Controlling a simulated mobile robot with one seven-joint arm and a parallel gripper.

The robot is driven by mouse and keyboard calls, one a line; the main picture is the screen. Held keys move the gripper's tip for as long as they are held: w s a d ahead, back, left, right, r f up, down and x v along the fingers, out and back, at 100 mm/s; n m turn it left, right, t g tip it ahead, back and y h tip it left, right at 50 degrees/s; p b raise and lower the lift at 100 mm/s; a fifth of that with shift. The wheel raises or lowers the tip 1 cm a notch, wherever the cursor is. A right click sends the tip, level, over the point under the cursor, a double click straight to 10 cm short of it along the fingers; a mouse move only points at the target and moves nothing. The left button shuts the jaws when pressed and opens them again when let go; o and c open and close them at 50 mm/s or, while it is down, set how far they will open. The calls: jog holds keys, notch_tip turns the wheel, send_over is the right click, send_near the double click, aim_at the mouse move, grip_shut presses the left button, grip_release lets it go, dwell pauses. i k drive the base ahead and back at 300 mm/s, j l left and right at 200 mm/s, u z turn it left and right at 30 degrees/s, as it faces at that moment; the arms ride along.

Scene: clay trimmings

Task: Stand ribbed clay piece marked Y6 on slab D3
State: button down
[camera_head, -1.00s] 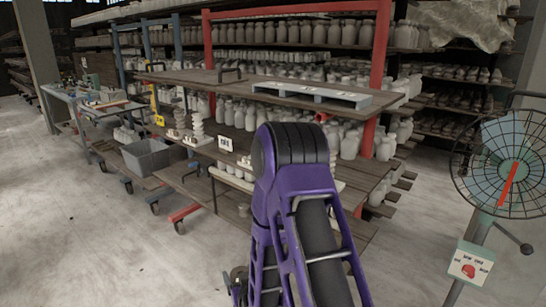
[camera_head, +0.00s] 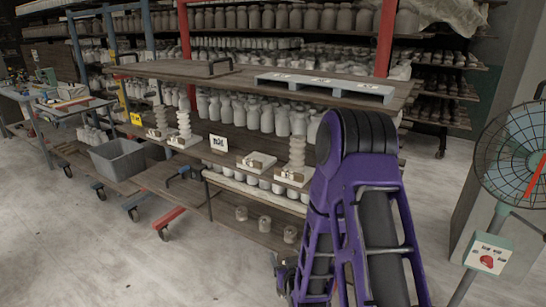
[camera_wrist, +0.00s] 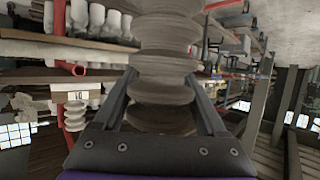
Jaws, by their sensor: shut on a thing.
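My gripper (camera_wrist: 162,78) is shut on a pale grey ribbed clay piece (camera_wrist: 166,45) in the wrist view. The piece stands between the two fingers, and its top is cut off by the frame edge. In the head view my arm hides the gripper and the held piece. Pale slabs lie on the shelf's middle board. One slab (camera_head: 245,164) bears a small tagged block and no ribbed piece. Other slabs (camera_head: 302,181), (camera_head: 192,143) and (camera_head: 150,136) bear upright ribbed pieces (camera_head: 297,152), (camera_head: 184,122) and (camera_head: 160,118). The slab and piece marks are too small to read.
A white sign (camera_head: 218,143) stands on the middle board, with jars (camera_head: 267,119) behind. A top board (camera_head: 240,80) overhangs it and carries a blue-grey pallet (camera_head: 325,88). A grey bin (camera_head: 118,160) is at left, a fan (camera_head: 515,155) at right. The front floor is clear.

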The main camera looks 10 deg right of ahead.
aim_at(258, 159)
jog(key=i+j+z, duration=0.15)
jog(key=j+z, duration=0.2)
jog(key=i+j+z, duration=0.15)
jog(key=j+z, duration=0.95)
jog(key=j, duration=0.35)
jog(key=j+z, duration=0.35)
jog(key=j, duration=0.3)
